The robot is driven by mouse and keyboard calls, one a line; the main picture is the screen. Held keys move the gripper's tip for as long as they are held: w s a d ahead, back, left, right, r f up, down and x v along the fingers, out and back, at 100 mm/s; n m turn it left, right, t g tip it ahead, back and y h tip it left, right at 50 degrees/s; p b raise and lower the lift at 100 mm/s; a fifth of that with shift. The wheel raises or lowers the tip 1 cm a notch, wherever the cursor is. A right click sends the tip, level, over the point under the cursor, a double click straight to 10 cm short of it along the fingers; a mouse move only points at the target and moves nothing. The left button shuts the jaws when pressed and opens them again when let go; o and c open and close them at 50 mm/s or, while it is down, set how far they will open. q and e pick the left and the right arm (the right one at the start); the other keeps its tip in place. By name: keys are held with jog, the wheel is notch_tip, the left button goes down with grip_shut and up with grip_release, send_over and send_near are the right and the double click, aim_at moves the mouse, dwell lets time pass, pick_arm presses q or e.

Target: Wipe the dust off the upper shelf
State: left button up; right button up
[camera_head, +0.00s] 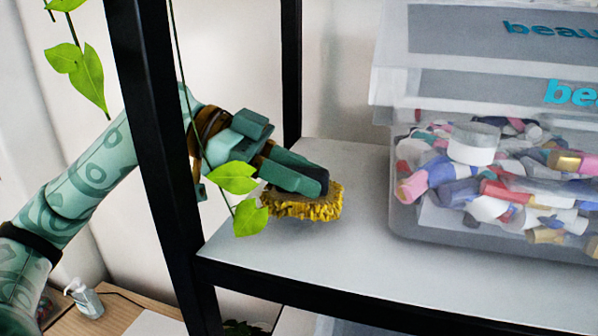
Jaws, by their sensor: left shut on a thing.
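The upper shelf (330,258) is a light grey board in a black frame, seen in the head view. My left arm reaches in from the left, behind the black front post. My left gripper (318,188) is over the left part of the shelf, shut on a yellow, shaggy duster (303,207). The duster is at or just above the shelf surface; I cannot tell if it touches. No dust shows clearly on the board. My right gripper is not in view.
A clear bin (410,225) full of colourful bottles and jars, with a lid marked "beau", fills the shelf's right side. A black post (155,150) and hanging leaves (232,178) stand in front of my arm. A pump bottle (84,298) sits low on the left.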

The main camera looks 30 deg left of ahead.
pick_arm(q)
jog(key=shift+f+b, duration=0.75)
jog(key=shift+f, duration=0.25)
jog(key=shift+w+r+p, duration=0.2)
jog(key=shift+w+p, duration=0.15)
jog(key=shift+p, duration=0.15)
jog(key=shift+w+a+f+p, duration=0.1)
jog(key=shift+w+a+p, duration=0.05)
jog(key=shift+w+p, duration=0.2)
jog(key=shift+s+f+b, duration=0.2)
jog(key=shift+s+b, duration=0.15)
jog(key=shift+s+d+f+b, duration=0.1)
jog(key=shift+s+d+b, duration=0.1)
jog(key=shift+s, duration=0.3)
jog(key=shift+s+d+f+b, duration=0.1)
jog(key=shift+s+d+b, duration=0.1)
jog(key=shift+s, duration=0.25)
jog(key=shift+a, duration=0.1)
jog(key=shift+c, duration=0.3)
